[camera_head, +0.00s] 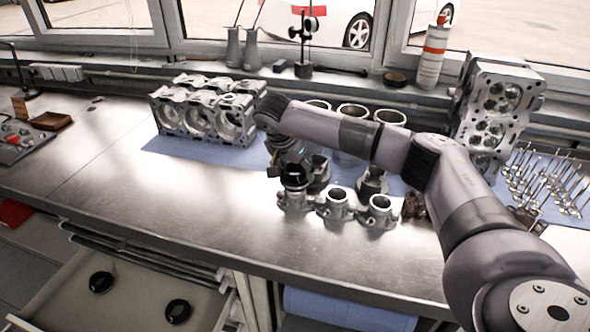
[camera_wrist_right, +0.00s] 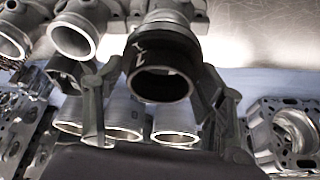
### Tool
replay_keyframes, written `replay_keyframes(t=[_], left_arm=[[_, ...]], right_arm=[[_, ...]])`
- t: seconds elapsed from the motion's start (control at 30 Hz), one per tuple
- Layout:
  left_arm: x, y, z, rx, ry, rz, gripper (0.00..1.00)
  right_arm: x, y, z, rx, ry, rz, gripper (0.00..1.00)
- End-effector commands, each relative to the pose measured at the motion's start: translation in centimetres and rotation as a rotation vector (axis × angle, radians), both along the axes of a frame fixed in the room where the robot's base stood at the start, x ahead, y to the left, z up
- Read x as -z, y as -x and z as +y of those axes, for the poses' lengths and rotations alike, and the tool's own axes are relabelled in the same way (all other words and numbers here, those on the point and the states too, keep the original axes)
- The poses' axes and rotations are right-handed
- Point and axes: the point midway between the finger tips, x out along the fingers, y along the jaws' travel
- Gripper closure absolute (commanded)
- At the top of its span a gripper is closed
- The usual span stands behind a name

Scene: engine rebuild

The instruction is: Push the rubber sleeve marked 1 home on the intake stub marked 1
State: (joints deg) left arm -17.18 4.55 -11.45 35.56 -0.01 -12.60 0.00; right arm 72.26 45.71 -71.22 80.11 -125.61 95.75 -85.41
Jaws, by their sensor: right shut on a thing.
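The black rubber sleeve (camera_head: 293,175) sits at the top of the leftmost metal intake stub (camera_head: 294,201), upright and in line with it. In the right wrist view the sleeve (camera_wrist_right: 160,76) shows a white mark that I cannot read surely, and the stub (camera_wrist_right: 166,17) runs into its far end. How deep the stub goes inside is hidden. My right gripper (camera_head: 287,162) is over this stub, partly hidden by its own arm. My left gripper is not in view.
Two bare stubs (camera_head: 336,205) (camera_head: 380,211) stand to the right. Cylinder liners (camera_head: 352,113) are behind my right arm, an engine block (camera_head: 205,112) is back left, and a cylinder head (camera_head: 490,115) back right. Two black rings (camera_head: 101,282) (camera_head: 178,311) lie in the open drawer. The left bench is mostly clear.

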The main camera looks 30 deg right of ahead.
Motion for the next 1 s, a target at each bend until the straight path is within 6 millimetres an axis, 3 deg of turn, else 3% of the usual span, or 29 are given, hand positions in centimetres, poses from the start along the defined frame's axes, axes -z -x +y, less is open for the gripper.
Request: replay_keyframes(t=[1.0], left_arm=[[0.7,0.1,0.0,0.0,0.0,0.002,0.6]], right_arm=[[1.2,0.0,0.0,0.0,0.0,-0.001,0.64]])
